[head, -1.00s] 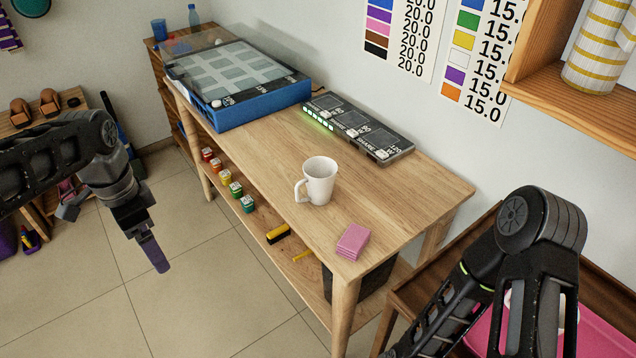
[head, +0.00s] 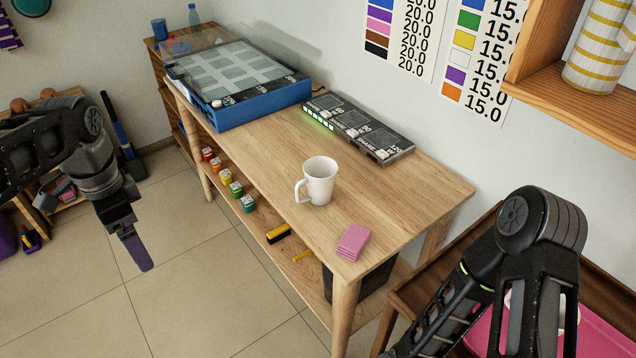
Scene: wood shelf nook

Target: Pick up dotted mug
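A plain white mug (head: 320,181) stands upright on the wooden table (head: 405,205), its handle toward the left. No dots can be made out on it in this view. My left gripper (head: 137,252) hangs over the floor to the left of the table, well apart from the mug. Its purple fingers overlap from this angle, so whether it is open cannot be told. My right arm comes in at the lower right, and its gripper is not visible.
A pink stack of sponges or cloths (head: 353,242) lies near the table's front corner. A dark panel device (head: 358,128) and a blue box (head: 240,85) sit along the back. A wooden shelf (head: 585,95) juts out at the upper right. Table surface around the mug is clear.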

